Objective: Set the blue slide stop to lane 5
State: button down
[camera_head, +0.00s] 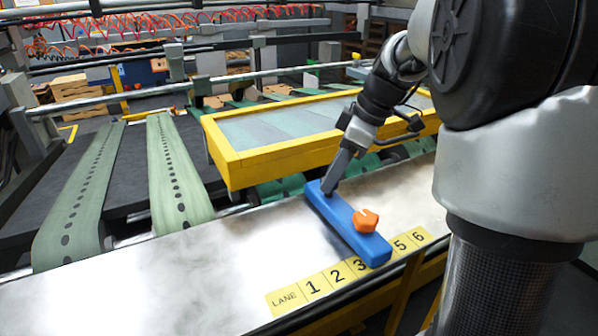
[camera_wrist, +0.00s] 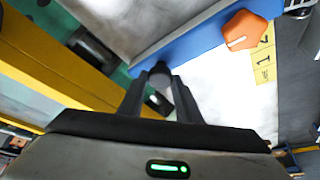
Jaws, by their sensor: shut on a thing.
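The blue slide stop (camera_head: 345,222) is a long bar lying across the metal table, with an orange knob (camera_head: 366,220) on top. Its near end lies over the lane strip (camera_head: 334,276), just right of 3 and left of 5, covering the 4. My gripper (camera_head: 331,186) is at the stop's far end. In the wrist view, the fingers (camera_wrist: 160,80) close around a small dark round part at the edge of the blue slide stop (camera_wrist: 200,38). The orange knob (camera_wrist: 243,30) and the lane labels 1 and 2 (camera_wrist: 264,58) also show there.
A yellow-framed tray (camera_head: 290,155) stands just behind the stop's far end, close to my gripper. Green perforated belts (camera_head: 180,175) lie at the left. The metal table (camera_head: 190,275) is bare left of the stop and also clear to its right.

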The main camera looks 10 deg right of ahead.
jog(key=shift+w+d, duration=0.2)
jog(key=shift+d, duration=0.4)
jog(key=shift+w+d, duration=0.15)
jog(key=shift+d, duration=0.4)
jog(key=c, duration=1.3)
grip_release()
jog(key=shift+c, duration=0.2)
jog(key=p+v, duration=0.2)
jog(key=v, duration=1.5)
jog(key=shift+r+p, duration=0.2)
jog(key=shift+p, duration=0.1)
jog(key=shift+s, duration=0.1)
